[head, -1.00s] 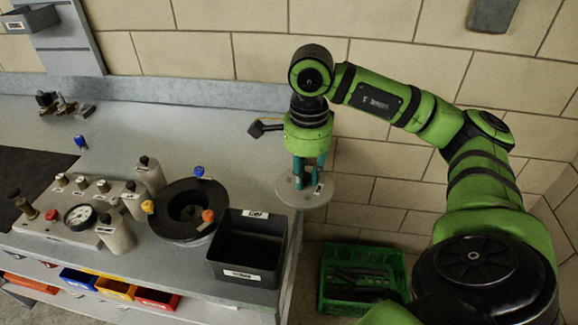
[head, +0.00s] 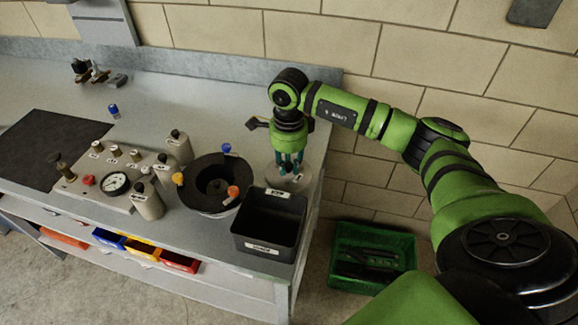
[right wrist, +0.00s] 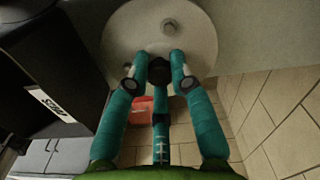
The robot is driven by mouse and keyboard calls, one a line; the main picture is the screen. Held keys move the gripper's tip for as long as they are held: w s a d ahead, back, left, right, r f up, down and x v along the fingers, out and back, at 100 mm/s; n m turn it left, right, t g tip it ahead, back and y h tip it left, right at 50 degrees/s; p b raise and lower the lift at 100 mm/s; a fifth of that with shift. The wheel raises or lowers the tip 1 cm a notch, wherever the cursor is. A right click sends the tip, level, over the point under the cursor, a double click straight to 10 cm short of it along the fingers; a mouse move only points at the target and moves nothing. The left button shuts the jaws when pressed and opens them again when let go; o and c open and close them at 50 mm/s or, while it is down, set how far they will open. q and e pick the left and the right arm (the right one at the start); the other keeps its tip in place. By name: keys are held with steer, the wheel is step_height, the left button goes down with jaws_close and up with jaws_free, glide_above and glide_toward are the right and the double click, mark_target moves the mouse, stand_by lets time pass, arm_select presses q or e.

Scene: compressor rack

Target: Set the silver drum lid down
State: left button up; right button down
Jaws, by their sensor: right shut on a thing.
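The silver drum lid (head: 302,178) is a flat grey disc at the right end of the bench, behind the black bin. In the right wrist view the lid (right wrist: 125,32) fills the top centre, with the teal fingers (right wrist: 158,68) closed around a dark knob. The lid looks roughly level and overlaps the bench edge in that view. I cannot tell whether it touches the bench top. My left gripper is not in view.
The black bin (head: 266,247) stands close in front of the lid. A dark round drum (head: 190,188) with coloured knobs is to its left. A gauge block (head: 105,180) and bottles stand further left. A green crate (head: 345,284) is below, right of the bench.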

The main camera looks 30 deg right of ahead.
mark_target(289, 165)
step_height(289, 165, down, 2)
steer(key=shift+p, duration=0.3)
steer(key=shift+f, duration=0.25)
steer(key=c, duration=1.1)
jaws_free()
steer(key=shift+r, duration=0.45)
step_height(289, 165, up, 11)
steer(key=b, duration=0.3)
steer(key=shift+f, duration=0.2)
steer(key=shift+s+r, duration=0.1)
steer(key=shift+r, duration=0.3)
